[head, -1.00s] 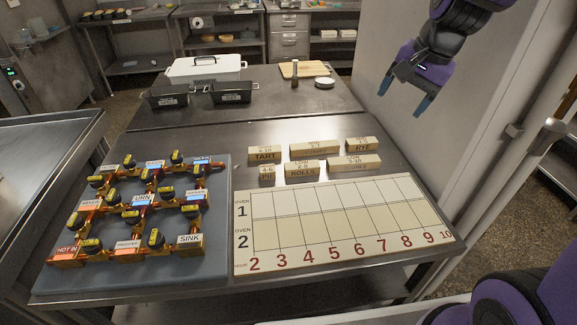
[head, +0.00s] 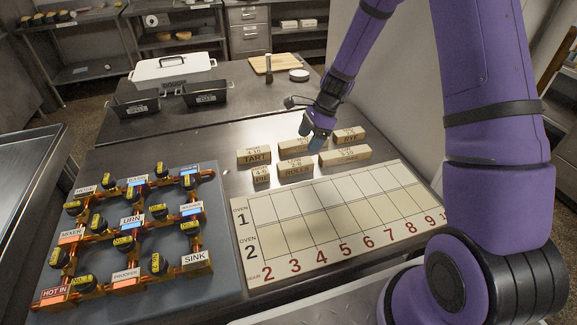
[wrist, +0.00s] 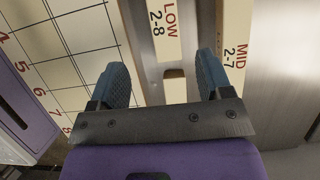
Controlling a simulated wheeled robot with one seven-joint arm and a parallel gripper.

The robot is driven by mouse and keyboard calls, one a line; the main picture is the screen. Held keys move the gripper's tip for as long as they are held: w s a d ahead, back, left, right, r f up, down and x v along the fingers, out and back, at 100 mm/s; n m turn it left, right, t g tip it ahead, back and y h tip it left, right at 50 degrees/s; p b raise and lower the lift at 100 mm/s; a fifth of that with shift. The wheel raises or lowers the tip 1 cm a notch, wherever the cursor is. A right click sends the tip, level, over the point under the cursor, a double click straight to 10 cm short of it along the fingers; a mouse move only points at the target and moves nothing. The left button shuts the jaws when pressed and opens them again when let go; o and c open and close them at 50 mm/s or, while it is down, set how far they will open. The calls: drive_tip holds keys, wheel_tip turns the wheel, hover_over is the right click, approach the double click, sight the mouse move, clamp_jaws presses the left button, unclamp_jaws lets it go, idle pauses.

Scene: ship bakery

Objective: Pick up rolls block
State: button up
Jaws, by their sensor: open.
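The rolls block (head: 296,169) is a pale wooden block with printed labels. It lies on the steel table in the front row of blocks, behind the numbered board. In the wrist view its top, marked LOW 2-8 (wrist: 164,30), shows beyond my fingertips. My gripper (head: 312,138) is open and empty, pointing down above the blocks. In the wrist view my gripper (wrist: 162,75) has its fingers on either side of the line of the front row, nearer the rolls block's right end in the head view. I cannot tell the exact height.
The PIE block (head: 261,174) is left of the rolls block and a long block (head: 345,155) right of it. The TART block (head: 254,157), a middle block (head: 303,146) and the RYE block (head: 349,135) lie behind. The numbered board (head: 330,262) and valve panel (head: 225,255) are in front.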

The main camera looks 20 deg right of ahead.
sight(296, 162)
drive_tip(key=x, duration=0.5)
drive_tip(key=shift+f, duration=0.15)
drive_tip(key=shift+w+x, duration=0.2)
drive_tip(key=shift+x, duration=1.15)
drive_tip(key=shift+w+x, duration=0.15)
drive_tip(key=shift+x, duration=1.2)
drive_tip(key=shift+c, duration=0.4)
drive_tip(key=c, duration=1)
